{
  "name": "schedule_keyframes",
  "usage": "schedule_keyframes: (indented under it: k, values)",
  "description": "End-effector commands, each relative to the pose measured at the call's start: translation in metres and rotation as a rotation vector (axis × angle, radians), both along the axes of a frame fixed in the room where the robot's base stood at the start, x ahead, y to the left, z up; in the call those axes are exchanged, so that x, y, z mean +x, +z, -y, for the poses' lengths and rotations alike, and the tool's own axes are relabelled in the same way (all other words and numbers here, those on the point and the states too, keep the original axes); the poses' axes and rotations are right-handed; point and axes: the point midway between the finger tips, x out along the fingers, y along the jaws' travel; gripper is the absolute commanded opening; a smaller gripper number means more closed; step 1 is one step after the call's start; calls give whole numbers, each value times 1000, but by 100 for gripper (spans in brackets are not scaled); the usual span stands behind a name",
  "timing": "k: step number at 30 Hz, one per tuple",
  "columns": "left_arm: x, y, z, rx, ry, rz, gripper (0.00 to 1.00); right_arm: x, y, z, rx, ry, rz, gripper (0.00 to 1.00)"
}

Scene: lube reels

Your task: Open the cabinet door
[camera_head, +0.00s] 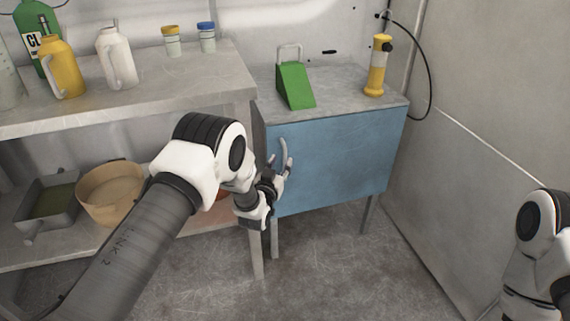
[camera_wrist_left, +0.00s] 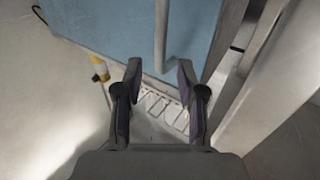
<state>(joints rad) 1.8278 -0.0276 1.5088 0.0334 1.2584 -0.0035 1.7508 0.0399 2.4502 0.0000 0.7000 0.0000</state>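The cabinet (camera_head: 352,117) stands on thin legs against the back wall. Its blue door (camera_head: 345,160) looks shut. A curved pale vertical handle (camera_head: 284,150) is on the door's left side. My left gripper (camera_head: 281,173) is at the lower part of the handle, with its fingers apart. In the left wrist view, my left gripper (camera_wrist_left: 158,78) is open, and the handle (camera_wrist_left: 161,35) runs up the picture between and beyond the fingertips, in front of the blue door (camera_wrist_left: 110,30). I cannot tell whether a finger touches it. My right gripper is out of view.
A green wedge-shaped item (camera_head: 295,86) and a yellow cylinder (camera_head: 378,66) stand on the cabinet top. A shelf (camera_head: 190,80) with bottles and jars is at left, with basins (camera_head: 110,190) below. A grey wall (camera_head: 490,120) is at right. The floor (camera_head: 350,265) in front is clear.

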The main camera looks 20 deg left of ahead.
Motion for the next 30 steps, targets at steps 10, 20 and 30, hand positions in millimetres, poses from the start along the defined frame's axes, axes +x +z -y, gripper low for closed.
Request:
schedule_keyframes:
  k: [10,20,30]
  values:
    - [52,-2,0,0,0,-4,39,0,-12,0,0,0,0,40]
    - [52,-1,0,0,0,-7,0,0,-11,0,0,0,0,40]
    - [52,-2,-1,0,0,-7,0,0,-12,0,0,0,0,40]
